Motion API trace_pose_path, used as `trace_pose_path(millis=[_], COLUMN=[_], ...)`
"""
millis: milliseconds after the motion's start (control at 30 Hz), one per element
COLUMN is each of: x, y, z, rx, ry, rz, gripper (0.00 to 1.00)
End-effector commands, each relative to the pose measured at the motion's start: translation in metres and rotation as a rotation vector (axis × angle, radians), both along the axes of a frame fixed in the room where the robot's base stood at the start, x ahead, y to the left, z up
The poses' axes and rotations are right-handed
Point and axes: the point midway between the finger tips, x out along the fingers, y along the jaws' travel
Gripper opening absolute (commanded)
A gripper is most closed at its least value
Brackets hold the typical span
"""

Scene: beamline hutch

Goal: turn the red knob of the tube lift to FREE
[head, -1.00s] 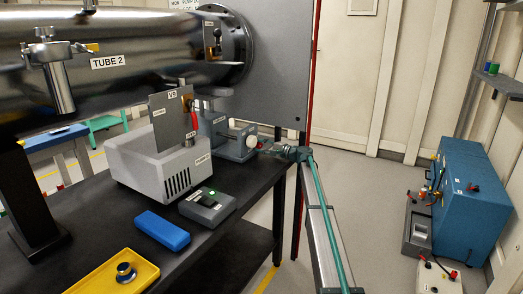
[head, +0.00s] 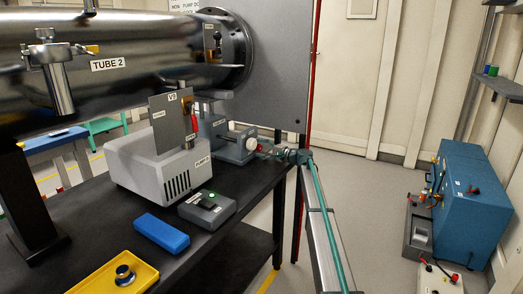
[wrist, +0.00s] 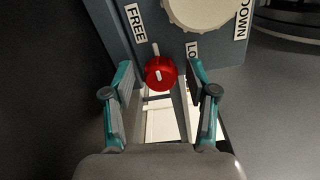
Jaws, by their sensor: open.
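The tube lift (head: 234,146) is a grey block on the bench under the tube's far end, with a white round wheel (head: 251,144) on its side. In the wrist view its red knob (wrist: 160,79) sits below the larger white wheel (wrist: 198,8). A white bar on the red knob points up, leaning slightly left, between the FREE label (wrist: 136,22) and a partly hidden label starting "LO" (wrist: 192,50). My gripper (wrist: 159,74) is open, with one teal finger on each side of the red knob. I cannot tell whether either finger touches it. In the head view my gripper (head: 268,151) is at the lift's side.
A DOWN label (wrist: 242,18) is right of the white wheel. A grey pump box (head: 150,165) with an upright plate, a switch box (head: 207,208), a blue case (head: 161,232) and a yellow tray (head: 90,281) are on the bench. A blue cabinet (head: 473,195) stands right.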

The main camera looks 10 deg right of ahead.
Motion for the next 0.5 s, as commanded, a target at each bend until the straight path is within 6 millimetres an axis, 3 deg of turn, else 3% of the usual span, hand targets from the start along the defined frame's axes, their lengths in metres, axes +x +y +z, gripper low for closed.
trace_pose_path(millis=[267,500], x=[-0.007,-0.033], y=[-0.008,-0.040], z=[0.000,0.000], rx=[0.001,0.000], ry=[-0.001,0.000], rz=[-0.001,-0.002], gripper=[0.58,0.58])
